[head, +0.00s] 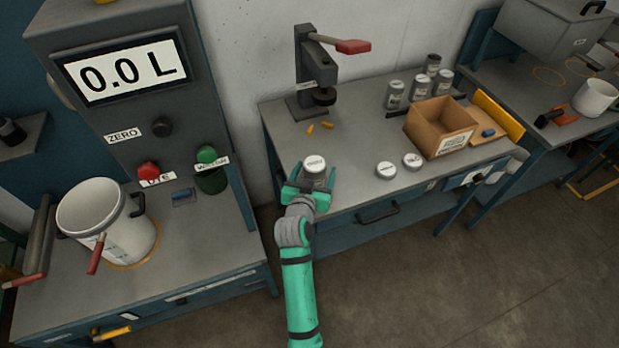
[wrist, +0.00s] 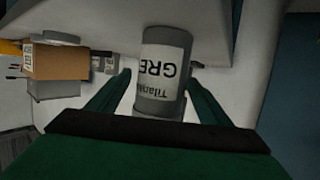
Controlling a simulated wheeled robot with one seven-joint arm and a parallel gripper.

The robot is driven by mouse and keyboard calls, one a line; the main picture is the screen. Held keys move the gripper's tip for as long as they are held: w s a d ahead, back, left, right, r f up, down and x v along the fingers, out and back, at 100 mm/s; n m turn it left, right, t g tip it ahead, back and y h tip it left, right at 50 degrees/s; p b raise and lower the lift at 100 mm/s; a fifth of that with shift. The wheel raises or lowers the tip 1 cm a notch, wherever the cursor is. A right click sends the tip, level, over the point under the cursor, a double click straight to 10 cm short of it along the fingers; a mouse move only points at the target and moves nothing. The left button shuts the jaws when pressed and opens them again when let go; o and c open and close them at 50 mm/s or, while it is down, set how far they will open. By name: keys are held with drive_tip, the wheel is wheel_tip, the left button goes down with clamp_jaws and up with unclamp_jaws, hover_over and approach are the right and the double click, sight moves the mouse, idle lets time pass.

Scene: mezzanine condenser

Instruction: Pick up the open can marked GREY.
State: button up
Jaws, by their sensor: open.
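The can marked GREY (wrist: 160,75) shows in the wrist view with its label upside down; it is a grey metal can with a white label. The can's base is hidden in the head view.
A press with a red lever (head: 310,75) stands behind the can. Two round lids or cans (head: 386,169) sit to the right, near a cardboard box (head: 437,125). Several grey cans (head: 419,88) stand behind. A white pail (head: 105,220) is far left.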

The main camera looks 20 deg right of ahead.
drive_tip(key=shift+x, duration=1.65)
drive_tip(key=shift+r, duration=0.15)
drive_tip(key=c, duration=1.8)
drive_tip(key=shift+c, duration=0.2)
drive_tip(key=shift+r, duration=0.2)
